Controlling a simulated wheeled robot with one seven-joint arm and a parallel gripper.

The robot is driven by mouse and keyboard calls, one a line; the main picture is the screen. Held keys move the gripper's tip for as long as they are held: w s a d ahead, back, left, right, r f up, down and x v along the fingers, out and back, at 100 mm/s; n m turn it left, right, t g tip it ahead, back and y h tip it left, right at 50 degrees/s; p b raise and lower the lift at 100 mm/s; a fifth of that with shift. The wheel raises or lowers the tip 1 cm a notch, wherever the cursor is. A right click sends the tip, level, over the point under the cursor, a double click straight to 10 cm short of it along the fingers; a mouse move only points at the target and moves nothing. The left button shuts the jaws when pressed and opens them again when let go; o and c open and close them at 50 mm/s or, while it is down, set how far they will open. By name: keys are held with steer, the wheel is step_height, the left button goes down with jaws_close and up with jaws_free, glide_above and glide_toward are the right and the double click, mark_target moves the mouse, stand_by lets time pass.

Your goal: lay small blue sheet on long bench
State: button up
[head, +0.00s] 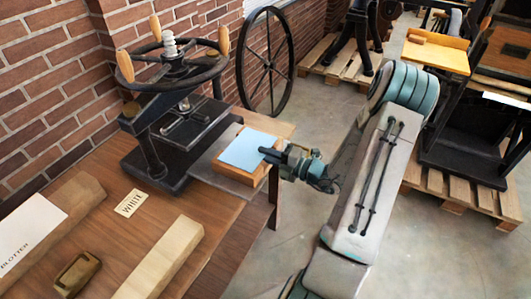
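The small blue sheet (246,149) lies flat on a wooden block or board on the grey bed plate of a black hand press (170,130). My gripper (267,154) is at the sheet's right edge, with its dark fingertips over or against that edge. I cannot tell whether it grips the sheet or whether its fingers are apart. A brown wooden bench (110,235) carries the press and runs along the brick wall at the left. I cannot tell from this view alone whether it is the long bench.
On the bench are a card reading WHITE (130,203), a paper marked BLOTTER (25,230), a pale wooden bar (165,262) and a small brass-coloured block (77,274). A spoked wheel (267,60) stands behind. Pallets with machines are at the right. Open floor lies between.

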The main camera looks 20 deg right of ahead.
jaws_close()
step_height(320, 180, up, 3)
steer(key=p, duration=0.4)
stand_by(0.4)
steer(key=r+p+v, duration=0.2)
steer(key=p+v, duration=0.5)
steer(key=v, duration=1.5)
steer(key=shift+r, duration=0.4)
